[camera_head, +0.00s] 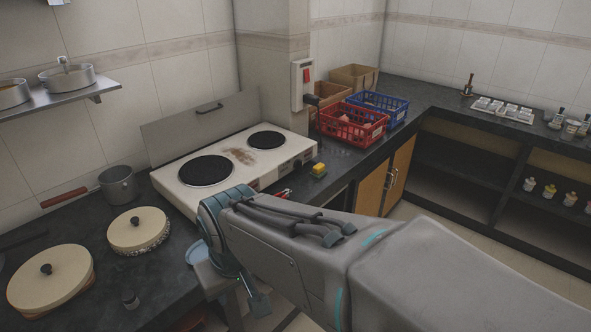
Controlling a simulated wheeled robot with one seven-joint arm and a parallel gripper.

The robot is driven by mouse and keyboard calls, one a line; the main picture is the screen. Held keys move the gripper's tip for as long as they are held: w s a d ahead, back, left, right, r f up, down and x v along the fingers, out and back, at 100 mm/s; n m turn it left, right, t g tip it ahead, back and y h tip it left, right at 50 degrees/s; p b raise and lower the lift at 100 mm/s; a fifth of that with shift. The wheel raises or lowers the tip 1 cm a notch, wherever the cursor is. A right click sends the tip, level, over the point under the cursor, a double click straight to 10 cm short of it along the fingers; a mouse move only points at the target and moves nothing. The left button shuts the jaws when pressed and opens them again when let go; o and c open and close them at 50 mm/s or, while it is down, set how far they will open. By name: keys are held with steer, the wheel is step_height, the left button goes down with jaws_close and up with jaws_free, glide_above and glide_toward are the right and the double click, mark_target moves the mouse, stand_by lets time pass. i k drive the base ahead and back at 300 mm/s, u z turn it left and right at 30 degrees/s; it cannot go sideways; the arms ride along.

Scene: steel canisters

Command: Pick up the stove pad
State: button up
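A small yellow pad with a dark lower part (318,170) lies on the dark counter just right of the stove's front corner; it looks like the stove pad. The white stove (235,165) has two black round plates and a brown stain between them. My arm reaches in from the lower right and hides part of the stove's front. My gripper (257,302) is at the arm's far end, low in front of the counter, left of and apart from the pad. Its fingers are mostly hidden, so I cannot tell whether it is open or shut.
A red basket (352,126) and a blue basket (378,106) stand behind the pad. Lidded pots (139,229) and a grey saucepan (118,185) occupy the left counter. A grey lid panel (203,126) stands up behind the stove. The counter around the pad is mostly clear.

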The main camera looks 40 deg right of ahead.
mark_target(319, 171)
steer(key=z, duration=0.1)
steer(key=k, duration=0.15)
steer(key=u, duration=0.65)
steer(key=i, duration=0.7)
steer(key=z, duration=2.15)
